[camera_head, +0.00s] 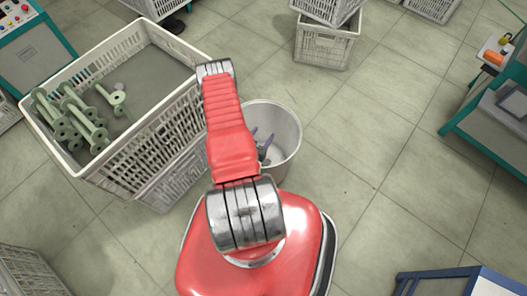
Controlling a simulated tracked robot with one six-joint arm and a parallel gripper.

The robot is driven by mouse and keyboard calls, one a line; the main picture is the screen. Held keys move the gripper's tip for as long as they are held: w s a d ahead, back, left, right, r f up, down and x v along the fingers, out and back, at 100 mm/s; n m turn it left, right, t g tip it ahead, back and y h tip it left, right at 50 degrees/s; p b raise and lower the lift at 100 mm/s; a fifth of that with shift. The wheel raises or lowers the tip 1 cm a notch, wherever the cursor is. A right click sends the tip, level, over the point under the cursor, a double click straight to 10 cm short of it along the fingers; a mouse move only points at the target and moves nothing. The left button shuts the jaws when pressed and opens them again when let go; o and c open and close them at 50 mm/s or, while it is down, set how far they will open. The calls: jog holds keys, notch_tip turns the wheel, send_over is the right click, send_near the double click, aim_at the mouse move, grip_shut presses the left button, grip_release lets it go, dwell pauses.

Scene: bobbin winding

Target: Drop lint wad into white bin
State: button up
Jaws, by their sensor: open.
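A small grey lump (119,86), which looks like the lint wad, lies in the large white crate (150,133) beside a green bobbin. It is too small to be certain. The white bin (287,140) stands on the floor right of the crate, partly hidden by my red arm. My gripper (261,138) is mostly hidden behind the arm. Two dark purplish fingers show apart and open, in front of the bin's interior. No lint shows between them. How high they are over the bin, and the hidden part of its inside, cannot be told.
Several green bobbins (78,118) lie at the left of the crate. Stacked white crates (325,47) stand at the top. A teal-framed bench (490,125) is at the right, and a blue-framed item (437,273) is at bottom right. The floor between is clear.

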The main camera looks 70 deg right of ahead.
jog(key=v, duration=1)
jog(key=shift+a+f, duration=0.1)
dwell(0.9)
